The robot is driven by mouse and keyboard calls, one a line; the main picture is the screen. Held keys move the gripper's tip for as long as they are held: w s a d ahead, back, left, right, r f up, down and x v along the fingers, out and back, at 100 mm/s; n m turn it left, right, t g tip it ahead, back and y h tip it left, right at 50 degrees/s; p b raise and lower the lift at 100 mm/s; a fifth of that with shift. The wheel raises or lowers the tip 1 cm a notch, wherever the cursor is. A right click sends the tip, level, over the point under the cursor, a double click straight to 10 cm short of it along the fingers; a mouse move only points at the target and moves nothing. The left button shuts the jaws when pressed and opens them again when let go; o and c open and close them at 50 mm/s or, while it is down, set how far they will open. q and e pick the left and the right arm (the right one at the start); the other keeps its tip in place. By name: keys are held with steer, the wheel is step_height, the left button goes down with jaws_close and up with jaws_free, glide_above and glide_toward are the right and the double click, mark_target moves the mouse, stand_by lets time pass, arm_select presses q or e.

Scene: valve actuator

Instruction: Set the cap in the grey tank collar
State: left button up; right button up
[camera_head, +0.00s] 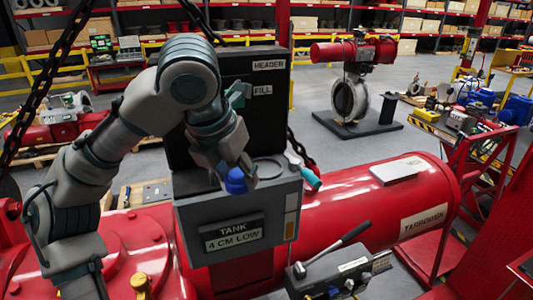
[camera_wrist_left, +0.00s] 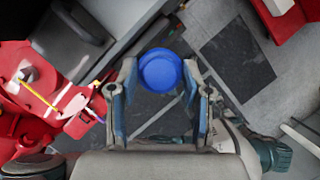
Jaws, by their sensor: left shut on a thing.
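The blue cap (camera_head: 236,181) is held by my left gripper (camera_head: 238,170), just left of the grey tank collar (camera_head: 268,169). In the left wrist view, the cap (camera_wrist_left: 160,70) sits between the two blue-padded fingers of the left gripper (camera_wrist_left: 160,80). The collar is a round ring on top of the grey tank (camera_head: 255,213), which has a "TANK 4 CM LOW" label. The cap looks apart from the collar, near the tank's front top edge; its exact height cannot be told. My right gripper is in neither view.
A dark panel (camera_head: 268,125) labelled HEADER and FILL stands behind the tank. A teal-tipped object (camera_head: 305,173) is close to the collar's right. A red cylinder (camera_head: 375,212) extends right. A grey box with a lever (camera_head: 335,272) stands in front; a chain (camera_head: 40,85) hangs left.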

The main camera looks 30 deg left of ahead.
arm_select(q)
steer(key=w, duration=0.6)
steer(key=w+f, duration=0.1)
steer(key=w, duration=0.2)
steer(key=shift+w+a, duration=0.15)
steer(key=shift+w, duration=0.05)
glide_above(266, 167)
steer(key=s, duration=0.1)
steer(key=shift+s+a+f, duration=0.1)
steer(key=shift+a+f, duration=0.1)
steer(key=shift+f, duration=0.15)
steer(key=shift+s+a+f, duration=0.1)
steer(key=shift+a+f, duration=0.05)
steer(key=shift+f, duration=0.05)
steer(key=shift+s+f, duration=0.15)
steer(key=shift+f, duration=0.45)
steer(key=shift+s+f, duration=0.15)
steer(key=shift+f, duration=0.4)
steer(key=shift+d+f, duration=0.2)
steer(key=shift+f, duration=0.05)
steer(key=shift+w+d+f, duration=0.1)
steer(key=shift+w+d, duration=0.15)
steer(key=shift+w, duration=0.1)
steer(key=o, duration=0.8)
steer(key=shift+s, duration=0.1)
steer(key=shift+o, duration=1.3)
steer(key=shift+s+a, duration=0.1)
steer(key=shift+s, duration=0.05)
